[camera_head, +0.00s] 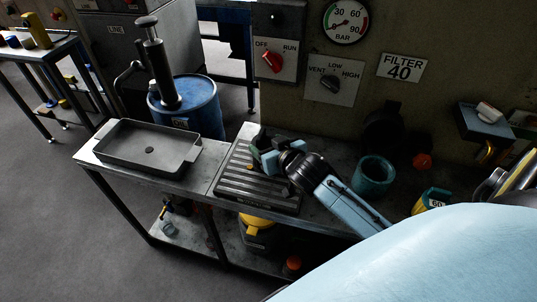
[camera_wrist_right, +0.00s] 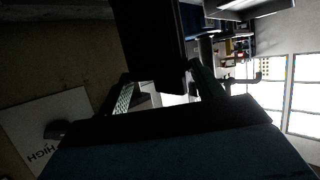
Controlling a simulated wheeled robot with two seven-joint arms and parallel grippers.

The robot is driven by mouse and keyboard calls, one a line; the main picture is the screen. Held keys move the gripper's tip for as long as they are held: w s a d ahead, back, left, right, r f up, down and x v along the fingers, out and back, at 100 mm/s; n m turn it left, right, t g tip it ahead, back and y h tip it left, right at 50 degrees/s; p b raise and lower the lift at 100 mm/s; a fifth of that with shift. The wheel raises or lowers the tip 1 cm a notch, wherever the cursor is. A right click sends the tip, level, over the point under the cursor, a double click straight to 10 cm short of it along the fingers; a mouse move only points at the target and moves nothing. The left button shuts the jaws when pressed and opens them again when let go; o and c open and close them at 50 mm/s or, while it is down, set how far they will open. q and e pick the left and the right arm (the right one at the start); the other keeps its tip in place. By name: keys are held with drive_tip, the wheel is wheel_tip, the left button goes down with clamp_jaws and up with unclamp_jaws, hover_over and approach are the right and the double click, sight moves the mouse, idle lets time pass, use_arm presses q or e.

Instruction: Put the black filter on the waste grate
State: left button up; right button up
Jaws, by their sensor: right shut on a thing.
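My right gripper (camera_head: 265,152) is over the far part of the waste grate (camera_head: 252,186), a dark slatted plate set in the bench. It is shut on a dark thing. In the right wrist view the black filter (camera_wrist_right: 150,38) is a large dark block between the two fingers of the right gripper (camera_wrist_right: 165,90). In the head view the gripper and wrist largely hide the filter, and I cannot tell whether it touches the grate. My left gripper is not in view.
A grey metal tray (camera_head: 135,150) lies on the bench left of the grate. A blue oil drum (camera_head: 200,110) with a pump stands behind. To the right are a teal cup (camera_head: 373,177), a dark cylinder (camera_head: 382,130) by the wall and an orange knob (camera_head: 422,161).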

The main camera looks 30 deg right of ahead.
drive_tip(key=shift+f, duration=1.55)
drive_tip(key=shift+b, duration=0.3)
drive_tip(key=shift+f, duration=0.15)
drive_tip(key=o, duration=1.5)
drive_tip(key=shift+s+r, duration=0.2)
drive_tip(key=shift+s, duration=0.05)
drive_tip(key=p+v, duration=0.1)
drive_tip(key=v, duration=1)
drive_tip(key=shift+s+a+r, duration=0.1)
drive_tip(key=shift+s+r, duration=0.1)
